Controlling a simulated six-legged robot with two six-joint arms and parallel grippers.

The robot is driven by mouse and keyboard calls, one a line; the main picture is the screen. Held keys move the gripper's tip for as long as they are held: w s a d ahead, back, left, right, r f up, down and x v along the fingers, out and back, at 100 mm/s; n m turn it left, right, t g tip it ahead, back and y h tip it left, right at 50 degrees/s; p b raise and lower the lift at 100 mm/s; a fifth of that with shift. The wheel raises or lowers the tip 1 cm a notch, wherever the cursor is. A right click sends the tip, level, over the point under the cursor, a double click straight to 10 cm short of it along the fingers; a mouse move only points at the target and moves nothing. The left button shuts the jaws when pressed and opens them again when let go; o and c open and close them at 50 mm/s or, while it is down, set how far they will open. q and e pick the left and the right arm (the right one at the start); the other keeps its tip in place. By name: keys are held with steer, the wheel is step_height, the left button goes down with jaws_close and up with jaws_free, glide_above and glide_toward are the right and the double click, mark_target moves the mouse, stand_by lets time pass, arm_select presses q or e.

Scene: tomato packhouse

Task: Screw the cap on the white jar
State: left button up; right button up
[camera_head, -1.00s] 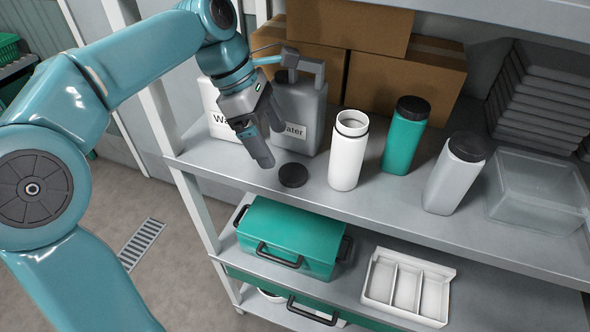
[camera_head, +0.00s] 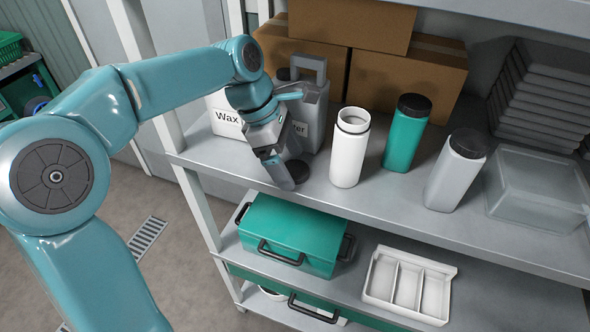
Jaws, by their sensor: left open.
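The white jar (camera_head: 347,155) stands upright and uncapped on the upper shelf. Its threaded neck shows at the top. The black cap (camera_head: 298,171) lies flat on the shelf to the left of the jar, partly hidden by my left gripper (camera_head: 284,175). My left gripper is open, pointing down at the cap's left side, with its fingers close to it; I cannot tell whether they touch it. My right gripper is not in view.
A capped green jar (camera_head: 406,135) and a capped grey jar (camera_head: 455,172) stand to the right. Grey and white jugs (camera_head: 312,108) stand behind my gripper. A clear bin (camera_head: 540,190) is at the far right. Cardboard boxes (camera_head: 405,90) are behind. Shelf front is clear.

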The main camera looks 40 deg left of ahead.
arm_select(q)
steer(key=shift+s+d+f, duration=0.1)
steer(key=shift+f, duration=0.1)
steer(key=c, duration=1.1)
steer(key=shift+r, duration=0.1)
